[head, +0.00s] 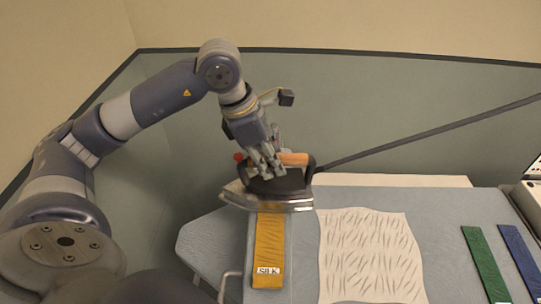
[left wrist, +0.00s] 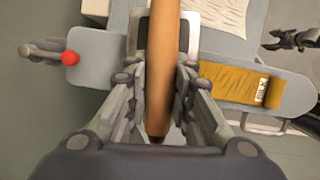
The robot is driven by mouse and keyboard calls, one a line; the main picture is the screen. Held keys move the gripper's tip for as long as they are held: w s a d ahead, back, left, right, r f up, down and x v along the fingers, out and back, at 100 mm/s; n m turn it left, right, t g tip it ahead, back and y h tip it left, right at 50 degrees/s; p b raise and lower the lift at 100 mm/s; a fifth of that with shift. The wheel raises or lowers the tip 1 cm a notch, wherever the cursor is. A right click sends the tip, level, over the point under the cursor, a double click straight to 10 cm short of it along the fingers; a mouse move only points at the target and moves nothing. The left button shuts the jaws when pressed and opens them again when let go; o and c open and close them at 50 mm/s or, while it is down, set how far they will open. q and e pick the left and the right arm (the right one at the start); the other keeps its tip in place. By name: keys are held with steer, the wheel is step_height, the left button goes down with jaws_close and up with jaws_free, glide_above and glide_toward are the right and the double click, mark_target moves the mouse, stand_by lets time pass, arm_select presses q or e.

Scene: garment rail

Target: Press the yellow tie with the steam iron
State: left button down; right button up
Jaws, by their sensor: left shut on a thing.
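The yellow tie (head: 269,250) lies flat on the ironing board near its left end, with a "SILK" label at its near end. It also shows in the left wrist view (left wrist: 232,82). The steam iron (head: 275,190), dark with a shiny metal base and an orange-brown handle (left wrist: 162,60), is at the tie's far end and hides that part. I cannot tell whether its base touches the tie. My left gripper (head: 266,165) is shut on the iron's handle. What looks like my right gripper (left wrist: 292,40) shows small and dark at the right of the left wrist view.
The light blue board (head: 215,240) carries a wrinkled cream cloth (head: 370,250) right of the tie. A green strip (head: 485,265) and a blue strip (head: 522,260) lie farther right. A dark cord (head: 430,130) runs from the iron to the upper right. A red knob (left wrist: 70,58) is left of the iron.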

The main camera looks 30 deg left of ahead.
arm_select(q)
steer(key=shift+s+d+f+b, duration=0.15)
steer(key=shift+s+d, duration=0.2)
steer(key=shift+s, duration=0.2)
steer(key=shift+s+d+r+b, duration=0.15)
steer(key=shift+s+d, duration=0.2)
steer(key=shift+s, duration=0.25)
steer(key=shift+s+d+f+b, duration=0.15)
steer(key=shift+s+d, duration=0.2)
steer(key=shift+s, duration=0.2)
steer(key=s+d+b, duration=0.5)
steer(key=s+b, duration=0.2)
steer(key=shift+s, duration=0.4)
steer(key=shift+w+a, duration=0.1)
